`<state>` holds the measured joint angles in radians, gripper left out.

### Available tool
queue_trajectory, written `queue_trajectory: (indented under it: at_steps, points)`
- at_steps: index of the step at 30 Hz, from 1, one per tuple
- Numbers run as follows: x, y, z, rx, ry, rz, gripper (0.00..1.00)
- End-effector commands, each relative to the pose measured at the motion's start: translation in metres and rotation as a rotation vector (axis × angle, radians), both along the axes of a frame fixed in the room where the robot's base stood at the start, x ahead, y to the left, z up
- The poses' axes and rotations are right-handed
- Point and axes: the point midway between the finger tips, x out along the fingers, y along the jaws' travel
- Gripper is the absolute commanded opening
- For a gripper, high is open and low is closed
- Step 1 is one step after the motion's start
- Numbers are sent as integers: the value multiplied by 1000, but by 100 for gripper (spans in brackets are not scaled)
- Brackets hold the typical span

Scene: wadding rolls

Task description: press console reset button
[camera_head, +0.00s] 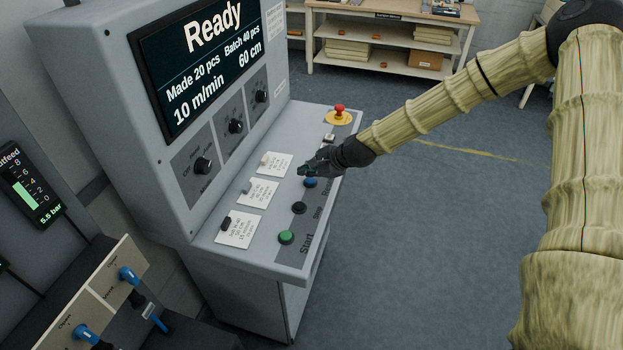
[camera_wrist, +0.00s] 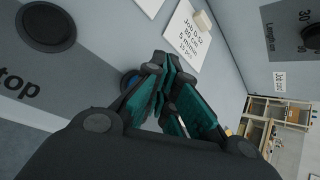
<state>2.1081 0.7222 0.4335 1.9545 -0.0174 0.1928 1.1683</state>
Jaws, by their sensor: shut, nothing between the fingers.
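The grey console (camera_head: 262,255) has a sloped desk with a column of buttons. The blue button (camera_head: 310,183), likely the reset button, lies between the black button (camera_head: 299,208) and the far end; its label is not readable. My gripper (camera_head: 304,170) is shut and empty, with its fingertips low over the desk just beyond the blue button. In the wrist view the blue button (camera_wrist: 130,79) shows only as a sliver beside the fingers (camera_wrist: 168,65), which hide most of it. I cannot tell whether they touch the desk. The console screen (camera_head: 205,60) reads "Ready".
A green button (camera_head: 286,237) marked Start is at the near end. A red emergency knob (camera_head: 339,112) on yellow stands at the far end. Job cards (camera_head: 257,193) lie left of the buttons. Below the screen are several dials (camera_head: 203,165). Open floor lies right.

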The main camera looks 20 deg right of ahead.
Motion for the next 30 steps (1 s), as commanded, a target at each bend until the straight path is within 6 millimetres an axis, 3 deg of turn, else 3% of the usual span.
queue_trajectory:
  at_steps: [13, 30]
  points:
    - [0, 0, 5, -1, 0, 1, 0]
    - [0, 0, 47, -1, 0, 1, 0]
